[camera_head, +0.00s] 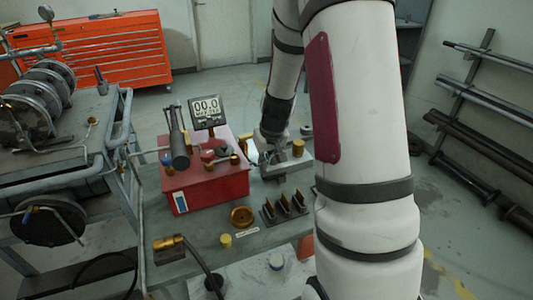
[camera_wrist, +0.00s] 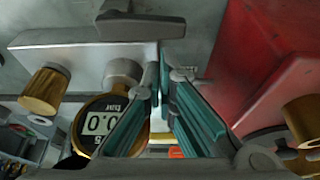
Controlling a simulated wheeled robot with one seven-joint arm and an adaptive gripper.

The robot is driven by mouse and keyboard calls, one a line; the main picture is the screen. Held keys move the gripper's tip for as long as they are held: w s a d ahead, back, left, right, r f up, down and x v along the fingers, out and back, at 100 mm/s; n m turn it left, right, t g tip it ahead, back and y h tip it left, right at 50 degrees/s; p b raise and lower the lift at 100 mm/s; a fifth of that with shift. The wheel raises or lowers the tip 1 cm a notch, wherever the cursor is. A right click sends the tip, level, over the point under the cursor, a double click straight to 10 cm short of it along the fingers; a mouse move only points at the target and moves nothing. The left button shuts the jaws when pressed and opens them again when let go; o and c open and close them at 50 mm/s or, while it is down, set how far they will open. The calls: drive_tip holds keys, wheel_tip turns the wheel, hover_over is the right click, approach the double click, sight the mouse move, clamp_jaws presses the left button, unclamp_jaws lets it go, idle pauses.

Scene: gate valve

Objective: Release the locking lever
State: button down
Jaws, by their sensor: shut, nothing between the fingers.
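A dark grey lever (camera_wrist: 140,27) lies across a pale steel block (camera_wrist: 75,62) in the wrist view, pointing right past the block's edge. I take it for the locking lever. A round grey hub (camera_wrist: 122,75) sits at the block's near edge. My gripper (camera_wrist: 166,76) has teal-padded fingers that meet at their tips, with nothing between them. The tips are by the block's right end, below the lever in the picture; I cannot tell if they touch anything. In the head view my gripper (camera_head: 272,150) is over the steel block (camera_head: 286,168), and the lever is not clear there.
A red box (camera_wrist: 262,65) stands close right of my gripper; it also shows in the head view (camera_head: 207,187). A brass knob (camera_wrist: 45,90) and a round gauge (camera_wrist: 97,122) are near the block. Slotted dark parts (camera_head: 285,207) and a brass ring (camera_head: 242,216) lie on the bench.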

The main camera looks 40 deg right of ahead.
drive_tip(key=shift+w+f, duration=0.25)
drive_tip(key=shift+f, duration=0.3)
